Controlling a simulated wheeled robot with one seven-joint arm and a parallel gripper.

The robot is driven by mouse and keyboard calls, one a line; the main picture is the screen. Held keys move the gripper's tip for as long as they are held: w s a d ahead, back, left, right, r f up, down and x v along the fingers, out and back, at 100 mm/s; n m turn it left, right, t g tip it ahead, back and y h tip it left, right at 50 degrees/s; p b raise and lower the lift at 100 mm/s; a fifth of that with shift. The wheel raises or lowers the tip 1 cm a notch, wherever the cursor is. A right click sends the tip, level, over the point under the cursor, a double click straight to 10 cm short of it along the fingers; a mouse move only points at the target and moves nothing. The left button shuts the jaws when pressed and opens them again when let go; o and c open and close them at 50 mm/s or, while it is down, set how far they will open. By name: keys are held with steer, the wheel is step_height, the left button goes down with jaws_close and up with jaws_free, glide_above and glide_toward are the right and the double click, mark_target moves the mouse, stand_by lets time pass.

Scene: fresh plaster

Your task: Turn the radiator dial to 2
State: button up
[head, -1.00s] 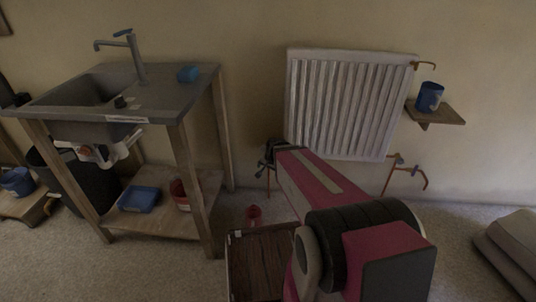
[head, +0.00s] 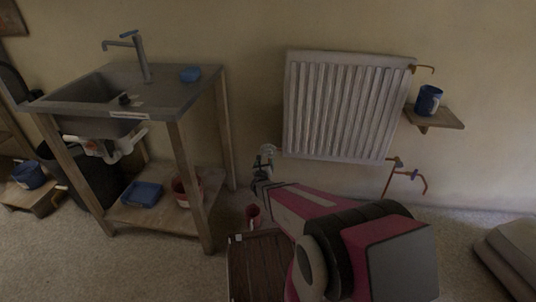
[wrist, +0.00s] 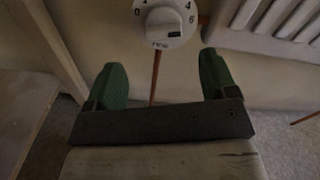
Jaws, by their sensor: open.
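The white radiator dial (wrist: 168,20) is at the top of the wrist view, partly cut off by the frame edge. Dark figures around its rim include a 4 and a 6; its upper part and pointer setting cannot be read. My gripper (wrist: 162,70) has two green fingers spread apart with nothing between them. The dial lies beyond and above the gap between the fingertips, apart from them. In the head view my gripper (head: 263,167) is by the lower left corner of the white radiator (head: 345,105), where the dial is too small to make out.
A copper pipe (wrist: 155,75) runs down below the dial. A sink bench (head: 180,85) stands to the left. A wooden shelf (head: 440,118) with a blue cup (head: 428,98) is right of the radiator. A brown slatted crate (head: 255,265) and red cup (head: 253,214) are on the floor.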

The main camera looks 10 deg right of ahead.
mark_target(267, 154)
steer(key=shift+m, duration=0.4)
steer(key=x, duration=1)
steer(key=shift+w+d, duration=0.3)
steer(key=c, duration=0.9)
